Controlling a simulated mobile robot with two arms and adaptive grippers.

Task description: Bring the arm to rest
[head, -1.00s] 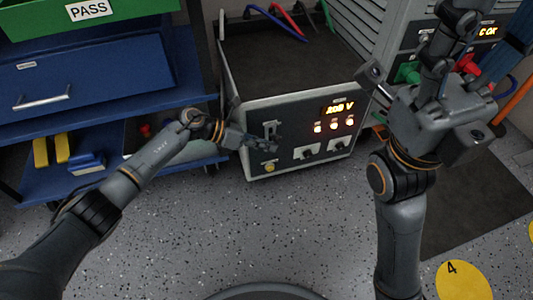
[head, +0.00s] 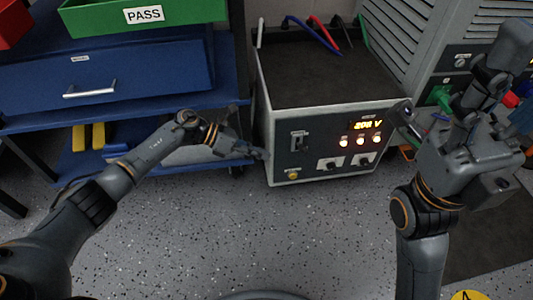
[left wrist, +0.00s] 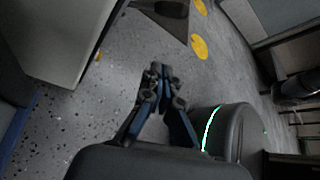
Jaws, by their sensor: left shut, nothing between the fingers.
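My left arm reaches in from the left in the head view. Its gripper (head: 256,152) is beside the lower left edge of the grey test unit (head: 320,150), in front of the gap between unit and blue shelf. In the left wrist view the fingertips (left wrist: 160,72) are together with nothing between them, above the speckled floor. My right arm (head: 420,215) stands up at the right in the head view, in front of the grey cabinet. Its far end is near the picture's upper right edge, and its finger state is unclear.
The test unit has a lit display, lamps and knobs, with coloured leads on top. A blue drawer (head: 130,75) and a green PASS tray (head: 150,14) are at left. A louvred cabinet (head: 405,40) stands at right. The floor (head: 270,240) in front is clear.

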